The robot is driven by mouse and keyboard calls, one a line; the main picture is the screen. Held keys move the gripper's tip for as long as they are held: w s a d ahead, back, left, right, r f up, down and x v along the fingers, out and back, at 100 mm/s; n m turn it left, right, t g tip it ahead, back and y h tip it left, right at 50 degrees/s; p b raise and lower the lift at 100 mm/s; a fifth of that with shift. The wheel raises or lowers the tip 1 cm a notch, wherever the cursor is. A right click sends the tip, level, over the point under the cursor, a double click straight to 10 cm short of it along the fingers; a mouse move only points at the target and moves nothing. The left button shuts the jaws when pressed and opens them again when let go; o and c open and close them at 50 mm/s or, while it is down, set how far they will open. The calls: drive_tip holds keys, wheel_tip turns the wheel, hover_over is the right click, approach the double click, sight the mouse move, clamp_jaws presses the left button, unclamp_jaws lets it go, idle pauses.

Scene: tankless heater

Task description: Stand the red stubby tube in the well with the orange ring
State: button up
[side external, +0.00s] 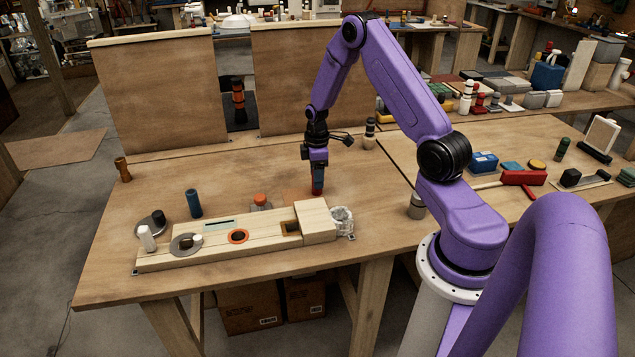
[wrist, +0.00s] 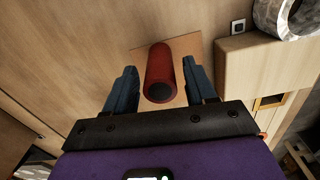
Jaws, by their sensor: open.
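The red stubby tube (wrist: 160,70) stands between the two open fingers of my gripper (wrist: 160,88) in the wrist view, with a gap on each side. In the side view the tube (side external: 317,191) shows only in part below my gripper (side external: 317,182), which points straight down. The well with the orange ring (side external: 238,236) is a dark round hole in the top of the long wooden block, to the left of my gripper and nearer the camera. The well looks empty.
The wooden block (side external: 190,254) has a raised right end (side external: 315,222). A blue tube (side external: 194,203), an orange-capped jar (side external: 260,202) and a crumpled silver piece (side external: 342,221) stand around it. Wooden panels (side external: 310,80) line the back edge.

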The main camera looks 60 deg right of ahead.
clamp_jaws()
drive_tip(key=shift+r, duration=1.05)
drive_tip(key=shift+r, duration=2.45)
